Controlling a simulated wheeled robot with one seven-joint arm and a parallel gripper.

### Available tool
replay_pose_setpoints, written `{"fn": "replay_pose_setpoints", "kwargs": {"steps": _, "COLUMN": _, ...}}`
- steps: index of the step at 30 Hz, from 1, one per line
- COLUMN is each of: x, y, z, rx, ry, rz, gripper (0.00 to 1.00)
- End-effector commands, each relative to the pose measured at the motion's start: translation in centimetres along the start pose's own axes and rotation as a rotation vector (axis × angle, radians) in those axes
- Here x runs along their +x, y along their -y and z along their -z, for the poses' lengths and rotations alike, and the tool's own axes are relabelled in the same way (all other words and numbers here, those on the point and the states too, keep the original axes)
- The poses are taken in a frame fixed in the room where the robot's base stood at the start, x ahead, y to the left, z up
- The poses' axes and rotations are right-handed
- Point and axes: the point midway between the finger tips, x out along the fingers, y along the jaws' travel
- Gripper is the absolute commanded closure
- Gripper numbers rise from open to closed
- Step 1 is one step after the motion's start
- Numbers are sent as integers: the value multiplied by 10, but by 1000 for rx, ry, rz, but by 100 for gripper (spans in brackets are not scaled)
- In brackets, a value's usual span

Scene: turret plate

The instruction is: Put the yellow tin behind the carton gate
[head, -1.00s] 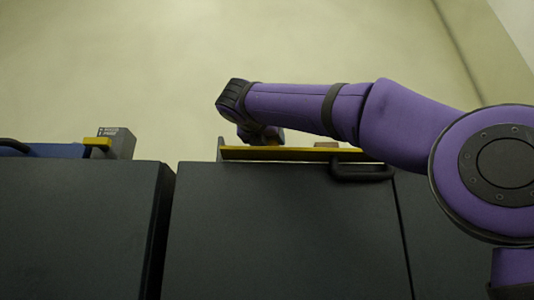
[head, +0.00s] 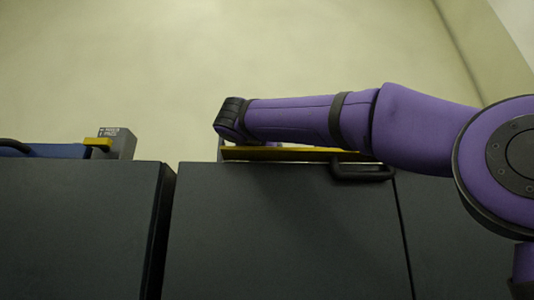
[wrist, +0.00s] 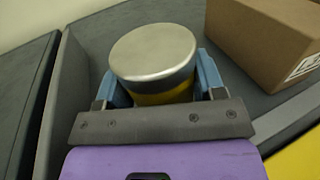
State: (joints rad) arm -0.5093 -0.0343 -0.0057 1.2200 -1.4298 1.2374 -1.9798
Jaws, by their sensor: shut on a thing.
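The yellow tin (wrist: 158,62) has a silver lid and a yellow side. In the wrist view it stands upright between the blue fingers of my gripper (wrist: 160,88), which is shut on it. In the head view the tin and my fingertips are hidden behind a yellow-edged board and my arm. A brown cardboard carton (wrist: 268,40), with a white label on its side, stands to the right of the tin and apart from it. I cannot tell from these frames whether the tin touches the surface below.
A grey wall (wrist: 72,85) runs close along the left of the tin. A yellow-edged board (head: 290,154) runs along the front of the dark cabinet top. A grey block (head: 125,145) stands on the left cabinet. A black handle (head: 362,173) sticks out in front.

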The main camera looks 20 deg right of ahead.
Motion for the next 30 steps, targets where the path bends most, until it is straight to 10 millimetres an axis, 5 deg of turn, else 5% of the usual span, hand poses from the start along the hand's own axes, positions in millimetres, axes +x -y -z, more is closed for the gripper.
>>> {"fn": "replay_pose_setpoints", "kwargs": {"steps": 11, "x": 0, "y": 0, "z": 8, "rx": -2, "ry": -1, "rz": 1, "gripper": 79}}
{"fn": "replay_pose_setpoints", "kwargs": {"steps": 12, "x": 0, "y": 0, "z": 9, "rx": -3, "ry": -3, "rz": 2, "gripper": 30}}
{"fn": "replay_pose_setpoints", "kwargs": {"steps": 15, "x": 1, "y": -1, "z": 10, "rx": -5, "ry": -6, "rz": 2, "gripper": 12}}
{"fn": "replay_pose_setpoints", "kwargs": {"steps": 30, "x": -8, "y": -2, "z": -2, "rx": -4, "ry": -7, "rz": -3, "gripper": 12}}
